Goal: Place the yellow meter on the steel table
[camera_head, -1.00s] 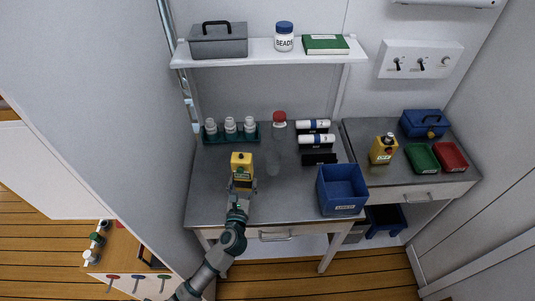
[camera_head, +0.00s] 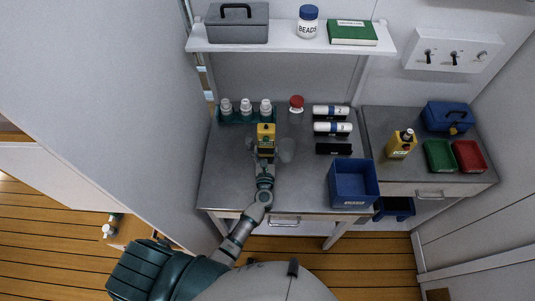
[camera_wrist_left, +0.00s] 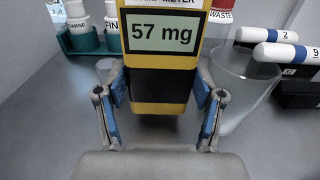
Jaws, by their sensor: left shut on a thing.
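The yellow meter (camera_head: 266,134), with black parts, is held over the left half of the steel table (camera_head: 228,180). In the left wrist view the meter (camera_wrist_left: 165,40) faces me upright and its display reads 57 mg. My left gripper (camera_head: 265,155) is shut on the meter; in the wrist view its blue finger pads (camera_wrist_left: 160,95) press on both sides. The meter's lower end is close to the tabletop; I cannot tell whether it touches. My right gripper is not in view.
A rack of white bottles (camera_head: 246,110) stands behind the meter. A clear red-capped waste bottle (camera_head: 297,103) is close on its right. White cylinders (camera_head: 331,112), a blue bin (camera_head: 353,184) and another yellow device (camera_head: 402,143) stand further right. The front left tabletop is clear.

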